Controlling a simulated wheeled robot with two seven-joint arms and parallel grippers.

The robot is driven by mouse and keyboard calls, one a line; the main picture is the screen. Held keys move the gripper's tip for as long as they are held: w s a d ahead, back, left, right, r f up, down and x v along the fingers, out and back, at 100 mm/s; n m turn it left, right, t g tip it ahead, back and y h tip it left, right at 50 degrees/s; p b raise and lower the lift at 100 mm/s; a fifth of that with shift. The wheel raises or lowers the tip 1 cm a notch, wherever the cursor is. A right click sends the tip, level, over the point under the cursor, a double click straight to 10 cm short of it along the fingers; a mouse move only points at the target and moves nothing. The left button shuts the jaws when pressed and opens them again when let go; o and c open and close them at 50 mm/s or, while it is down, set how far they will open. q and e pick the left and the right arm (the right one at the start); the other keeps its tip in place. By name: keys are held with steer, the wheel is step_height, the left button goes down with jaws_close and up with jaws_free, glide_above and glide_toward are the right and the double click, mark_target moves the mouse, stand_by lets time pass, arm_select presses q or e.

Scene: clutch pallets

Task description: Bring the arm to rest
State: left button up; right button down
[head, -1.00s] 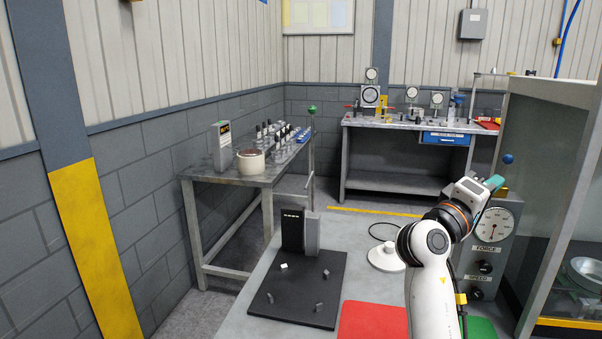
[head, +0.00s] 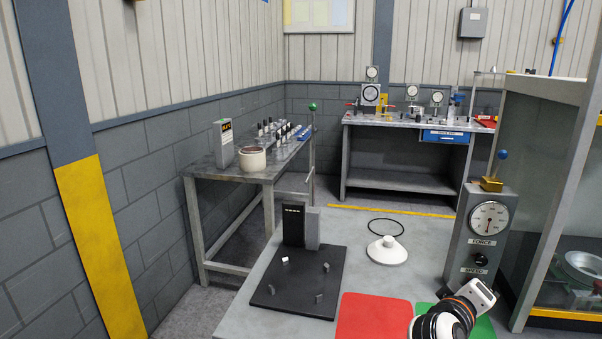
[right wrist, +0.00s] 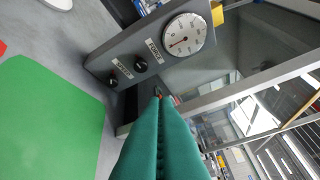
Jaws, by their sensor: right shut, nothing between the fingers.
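My right arm (head: 450,316) shows at the bottom right of the head view, low over the green mat (head: 480,328). In the right wrist view my right gripper's teal fingers (right wrist: 163,102) lie together, with nothing between them. They point towards the lower part of the grey force gauge box (right wrist: 128,68), and I cannot tell how far they are from it. The green mat also shows at the left of the right wrist view (right wrist: 45,120). My left gripper is not in view.
The force gauge box (head: 459,235) stands at the table's right, near a glazed cabinet (head: 552,97). A red mat (head: 372,318), a black plate (head: 285,291) with small grey blocks, and a white round base (head: 387,251) are on the table. The air above the mats' left is clear.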

steer(key=s+f+y, duration=0.1)
steer(key=s+f, duration=0.1)
steer(key=f, duration=0.1)
steer(key=s+a+f+y, duration=0.1)
steer(key=s+f, duration=0.1)
steer(key=f, duration=0.2)
steer(key=s+a+f+g+y, duration=0.1)
steer(key=s+f, duration=0.1)
steer(key=f, duration=0.2)
steer(key=shift+s+a+f+y, duration=0.1)
steer(key=shift+s+y, duration=0.15)
steer(key=shift+y, duration=0.15)
steer(key=s+a+f+m+g+y, duration=0.1)
steer(key=s+a+f+g+y, duration=0.35)
steer(key=s, duration=0.75)
steer(key=s+a+f+g+y, duration=0.2)
steer(key=s+a+f+y, duration=0.35)
steer(key=s, duration=0.75)
step_height(320, 180, down, 30)
steer(key=g+h, duration=0.1)
steer(key=h, duration=0.1)
steer(key=s+d+f+g, duration=0.1)
steer(key=s+d+f, duration=0.1)
steer(key=s+f, duration=1.3)
steer(key=shift+s, duration=0.8)
steer(key=shift+d+f, duration=0.1)
